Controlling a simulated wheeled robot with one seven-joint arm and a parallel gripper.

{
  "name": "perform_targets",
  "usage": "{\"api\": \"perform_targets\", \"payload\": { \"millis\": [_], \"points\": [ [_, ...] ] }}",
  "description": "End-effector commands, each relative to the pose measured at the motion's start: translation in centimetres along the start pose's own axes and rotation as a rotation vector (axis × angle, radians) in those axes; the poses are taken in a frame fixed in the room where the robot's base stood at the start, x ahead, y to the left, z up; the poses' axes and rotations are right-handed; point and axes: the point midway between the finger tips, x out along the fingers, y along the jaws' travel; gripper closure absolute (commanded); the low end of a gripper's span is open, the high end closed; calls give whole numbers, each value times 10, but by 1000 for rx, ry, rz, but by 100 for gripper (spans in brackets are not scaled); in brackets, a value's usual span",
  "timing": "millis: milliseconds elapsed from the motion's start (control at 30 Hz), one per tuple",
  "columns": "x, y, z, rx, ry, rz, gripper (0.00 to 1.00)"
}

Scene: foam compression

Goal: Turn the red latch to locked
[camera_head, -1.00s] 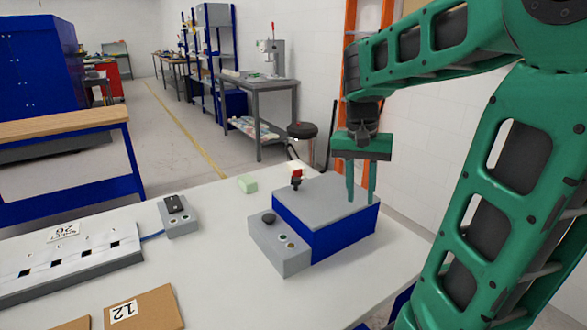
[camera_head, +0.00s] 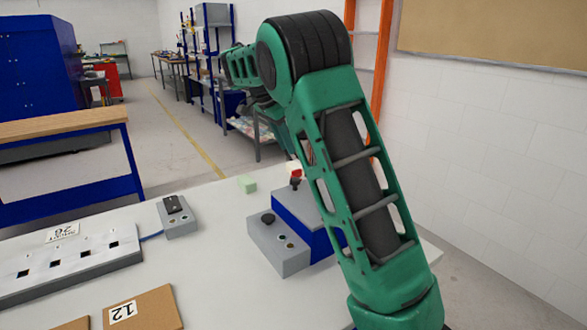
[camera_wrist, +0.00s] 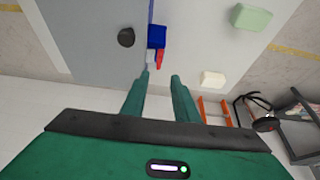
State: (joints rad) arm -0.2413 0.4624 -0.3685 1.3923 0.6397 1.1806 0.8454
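The red latch (camera_head: 296,174) stands at the back left corner of the blue box with the grey lid (camera_head: 290,205); a dark part shows under its red top. In the wrist view a red piece (camera_wrist: 159,58) beside a small blue block (camera_wrist: 156,36) lies just beyond my fingertips, near the lid's edge. My gripper (camera_wrist: 160,76) is open, its two green fingers apart with nothing seen between them. In the head view my arm hides the gripper and the right part of the box. I cannot tell the latch's exact angle.
A grey control box with a black button (camera_head: 268,218) adjoins the box's front. A pale green block (camera_head: 247,184) lies on the white table behind. In the wrist view a dark round knob (camera_wrist: 126,37) and a cream block (camera_wrist: 213,78) flank the fingers. The table's middle is clear.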

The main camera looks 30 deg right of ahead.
Motion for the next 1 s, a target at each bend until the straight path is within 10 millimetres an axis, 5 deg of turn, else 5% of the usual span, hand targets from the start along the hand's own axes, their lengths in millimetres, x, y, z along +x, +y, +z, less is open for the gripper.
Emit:
{"api": "perform_targets", "payload": {
  "millis": [500,1000],
  "points": [
    [83,2,0,-2,-2,3,73],
    [98,1,1,-3,-2,0,73]
  ]
}}
